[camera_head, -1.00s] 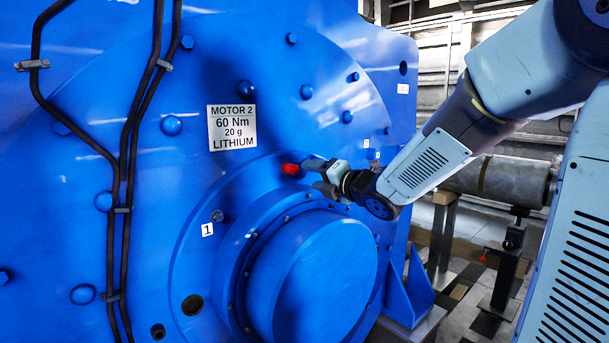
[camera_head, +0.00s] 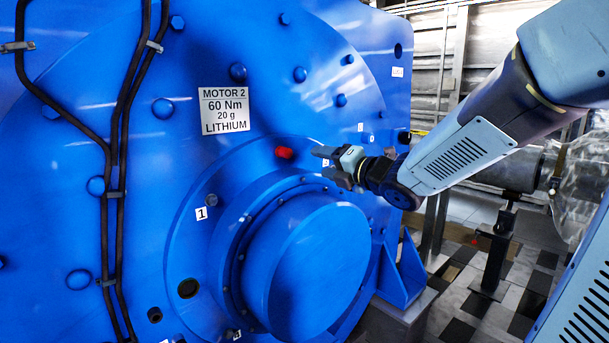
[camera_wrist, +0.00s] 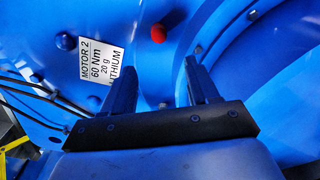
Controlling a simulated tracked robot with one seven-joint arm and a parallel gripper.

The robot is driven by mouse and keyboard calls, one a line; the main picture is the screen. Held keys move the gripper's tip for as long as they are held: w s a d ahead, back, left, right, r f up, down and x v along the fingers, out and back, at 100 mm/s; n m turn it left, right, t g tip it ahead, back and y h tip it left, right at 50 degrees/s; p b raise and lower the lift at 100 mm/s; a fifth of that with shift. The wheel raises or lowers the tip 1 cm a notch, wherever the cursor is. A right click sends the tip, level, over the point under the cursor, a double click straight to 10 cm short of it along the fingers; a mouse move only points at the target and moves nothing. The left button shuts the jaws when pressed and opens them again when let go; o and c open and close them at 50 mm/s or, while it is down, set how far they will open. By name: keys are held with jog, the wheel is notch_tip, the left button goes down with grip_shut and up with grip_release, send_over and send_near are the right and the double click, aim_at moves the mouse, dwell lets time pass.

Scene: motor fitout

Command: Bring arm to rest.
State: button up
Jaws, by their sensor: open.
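My gripper (camera_head: 325,163) is open and empty in front of the blue motor (camera_head: 120,230), to the right of a red cap (camera_head: 284,153) on the motor face. A gap shows between the cap and the fingers. In the wrist view, my gripper (camera_wrist: 155,75) has its two dark fingers apart with nothing between them. The red cap (camera_wrist: 158,34) shows beyond the fingertips there. My arm reaches in from the right of the head view.
A label (camera_head: 224,110) reads MOTOR 2, 60 Nm, 20 g, LITHIUM. Black cables (camera_head: 115,150) run down the motor's left side. The round hub (camera_head: 318,262) juts out below my gripper. A grey cylinder on a stand (camera_head: 497,240) is at the right, over a checkered floor.

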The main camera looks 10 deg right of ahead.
aim_at(289, 154)
jog(key=x, duration=1.3)
jog(key=shift+w+a, duration=0.2)
jog(key=shift+s+d, duration=0.15)
jog(key=v, duration=1.3)
jog(key=x, duration=1.3)
jog(key=shift+v, duration=2.15)
jog(key=shift+f, duration=0.1)
